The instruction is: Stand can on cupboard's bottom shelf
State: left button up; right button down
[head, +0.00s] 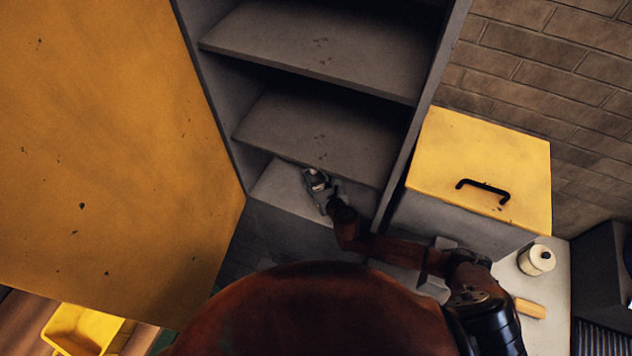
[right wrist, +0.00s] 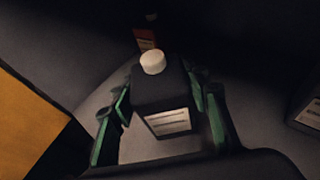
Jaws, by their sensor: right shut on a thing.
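The can (right wrist: 160,98) is dark and box-shaped, with a white cap and a pale label, in the right wrist view. My right gripper (right wrist: 160,102) is shut on it, with green pads along its two sides. In the head view my right gripper (head: 317,180) reaches into the cupboard (head: 310,125), over its bottom shelf (head: 274,187). The can looks upright; I cannot tell whether its base touches the shelf. My left gripper is not in view.
In the right wrist view, a dark item with a red label (right wrist: 146,38) stands behind the can, and another labelled item (right wrist: 309,108) is at the right edge. The cupboard's yellow door (head: 110,130) is open at left.

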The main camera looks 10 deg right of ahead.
jog(key=shift+w+f, duration=0.1)
jog(key=shift+f, duration=1.5)
jog(key=shift+d, duration=0.1)
jog(key=c, duration=1.1)
grip_release()
jog(key=shift+f, duration=0.2)
jog(key=shift+r, duration=0.2)
jog(key=v, duration=1.2)
